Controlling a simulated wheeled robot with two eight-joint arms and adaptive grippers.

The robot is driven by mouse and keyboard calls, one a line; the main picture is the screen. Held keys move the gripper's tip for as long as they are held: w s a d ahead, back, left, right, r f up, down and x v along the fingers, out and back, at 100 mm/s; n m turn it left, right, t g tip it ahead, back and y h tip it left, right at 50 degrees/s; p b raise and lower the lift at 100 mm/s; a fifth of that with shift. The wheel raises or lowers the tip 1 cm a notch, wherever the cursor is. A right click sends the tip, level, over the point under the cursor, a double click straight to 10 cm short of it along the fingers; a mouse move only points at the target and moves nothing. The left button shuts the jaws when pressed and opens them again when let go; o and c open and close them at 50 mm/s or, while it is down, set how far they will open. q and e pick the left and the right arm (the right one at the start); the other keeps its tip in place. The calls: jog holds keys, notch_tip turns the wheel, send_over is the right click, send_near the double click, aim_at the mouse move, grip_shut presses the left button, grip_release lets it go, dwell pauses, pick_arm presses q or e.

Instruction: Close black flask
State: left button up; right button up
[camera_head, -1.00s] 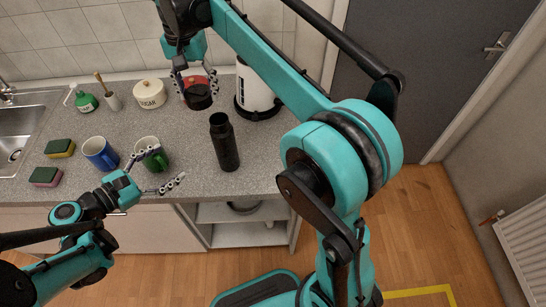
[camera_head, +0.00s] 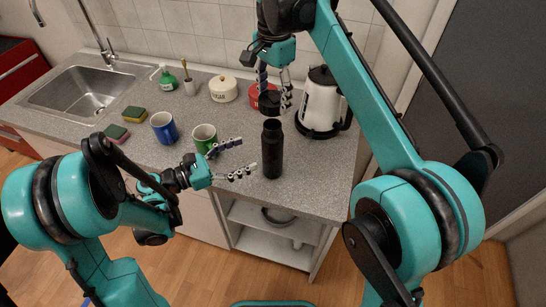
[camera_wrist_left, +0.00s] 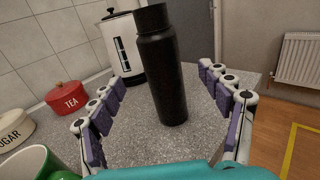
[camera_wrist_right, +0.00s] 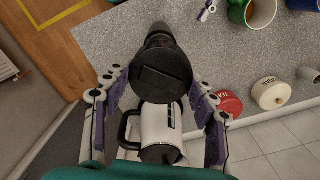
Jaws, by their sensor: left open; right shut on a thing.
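The black flask (camera_head: 272,152) stands upright on the grey counter near its front edge. Its narrower neck points up. My right gripper (camera_head: 274,84) is shut on a round black lid (camera_head: 269,104) and holds it above and slightly behind the flask in the head view. In the right wrist view the lid (camera_wrist_right: 160,76) covers part of the flask (camera_wrist_right: 159,36). My left gripper (camera_head: 243,158) is open, just left of the flask, with its fingers pointing towards it. In the left wrist view the flask (camera_wrist_left: 163,75) shows between and beyond the spread fingers.
A white kettle (camera_head: 320,100) stands behind and right of the flask. A red tea tin (camera_head: 256,94) and a white sugar tin (camera_head: 223,89) stand at the back. A green mug (camera_head: 203,136) is close behind my left gripper; a blue mug (camera_head: 163,127) is further left.

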aim_at(274, 143)
pick_arm(q)
jog(key=x, duration=1)
grip_shut()
pick_arm(e)
jog(key=shift+f, duration=2.5)
jog(key=shift+f, duration=0.1)
jog(key=shift+f, duration=0.8)
jog(key=shift+f, duration=0.55)
